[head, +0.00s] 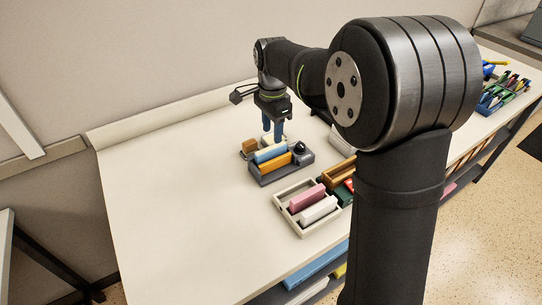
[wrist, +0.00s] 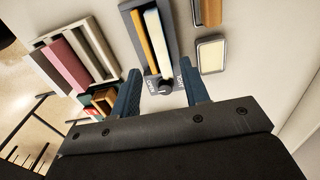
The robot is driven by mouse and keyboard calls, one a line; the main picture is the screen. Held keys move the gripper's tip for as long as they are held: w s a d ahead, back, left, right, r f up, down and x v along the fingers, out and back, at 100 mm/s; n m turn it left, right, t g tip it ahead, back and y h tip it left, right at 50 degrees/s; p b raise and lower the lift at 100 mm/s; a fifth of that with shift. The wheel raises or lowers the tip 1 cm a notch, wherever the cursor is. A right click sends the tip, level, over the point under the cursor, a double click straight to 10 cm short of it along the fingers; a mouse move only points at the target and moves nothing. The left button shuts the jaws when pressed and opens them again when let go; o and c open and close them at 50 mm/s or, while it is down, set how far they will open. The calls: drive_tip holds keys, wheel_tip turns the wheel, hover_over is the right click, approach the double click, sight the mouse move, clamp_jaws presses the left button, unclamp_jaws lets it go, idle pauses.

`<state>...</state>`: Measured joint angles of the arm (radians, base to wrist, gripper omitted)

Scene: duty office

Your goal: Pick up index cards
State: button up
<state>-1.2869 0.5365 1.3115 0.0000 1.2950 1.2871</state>
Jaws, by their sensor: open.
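I cannot tell for certain which item is the index cards. A dark grey tray (head: 284,173) holds a pale blue-white slab (head: 270,152) and an orange-yellow slab (head: 275,164), side by side. In the wrist view the tray (wrist: 172,38) shows the pale slab (wrist: 158,40) and the orange slab (wrist: 141,38) standing lengthwise. My gripper (head: 272,134) has blue fingers pointing down, above and just behind the tray in the head view. In the wrist view my gripper (wrist: 158,68) is open, with nothing between its fingers but the tray's end below.
A dark round knob (head: 299,147) sits at the tray's end. A white tray (head: 307,229) with pink and white blocks stands in front. A brown block (head: 249,145) and a pale pad in a grey frame (wrist: 211,54) lie close by. The table's left side is clear.

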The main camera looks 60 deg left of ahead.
sight(272, 147)
drive_tip(key=shift+w+f, duration=0.1)
drive_tip(key=shift+f, duration=2.95)
clamp_jaws()
